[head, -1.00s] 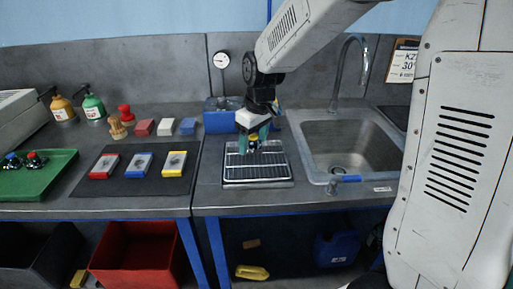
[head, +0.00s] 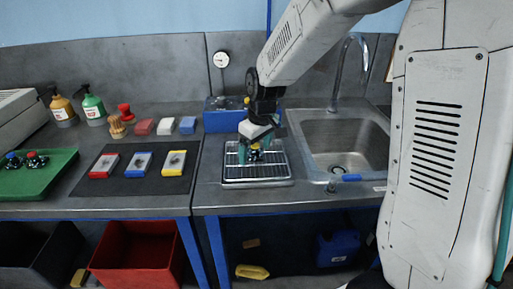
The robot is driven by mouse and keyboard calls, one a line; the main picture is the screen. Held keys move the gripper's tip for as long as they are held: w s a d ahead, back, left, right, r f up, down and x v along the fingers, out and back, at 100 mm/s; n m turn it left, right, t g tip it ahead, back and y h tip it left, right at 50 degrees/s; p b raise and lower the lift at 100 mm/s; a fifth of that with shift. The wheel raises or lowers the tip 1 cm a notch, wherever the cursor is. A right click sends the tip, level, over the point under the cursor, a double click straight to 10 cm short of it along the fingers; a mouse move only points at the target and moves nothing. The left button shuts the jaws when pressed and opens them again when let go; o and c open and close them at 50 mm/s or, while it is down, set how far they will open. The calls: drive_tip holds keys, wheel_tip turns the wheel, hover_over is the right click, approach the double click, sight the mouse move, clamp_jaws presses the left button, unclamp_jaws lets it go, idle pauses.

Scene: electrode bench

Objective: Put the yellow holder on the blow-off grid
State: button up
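The yellow holder (head: 254,155), a small dark piece with a yellow top, is upright at the back half of the blow-off grid. The blow-off grid (head: 258,180) is a dark barred rack in a shallow metal tray, left of the sink. My gripper (head: 252,151) points down over the grid, with teal fingers on either side of the holder. Whether the fingers press on the holder or stand slightly apart is too small to tell. The holder's base looks at the height of the bars, but contact is unclear.
The sink (head: 340,150) with its tall tap is right of the grid. A blue box (head: 222,115) stands behind it. A dark mat (head: 128,186) with red, blue and yellow blocks lies left. A green tray (head: 40,180) holds red- and blue-topped holders.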

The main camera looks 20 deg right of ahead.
sight(260, 156)
wheel_tip(260, 156, up, 12)
drive_tip(key=s, duration=0.2)
drive_tip(key=s+d+m, duration=0.1)
drive_tip(key=s+m, duration=0.1)
drive_tip(key=s, duration=1.2)
drive_tip(key=s+d+r+m, duration=0.1)
drive_tip(key=s+d+m, duration=0.1)
drive_tip(key=s, duration=1.2)
drive_tip(key=shift+d+r+m+h, duration=0.15)
drive_tip(key=shift+r+m+h, duration=0.2)
drive_tip(key=shift+m, duration=0.35)
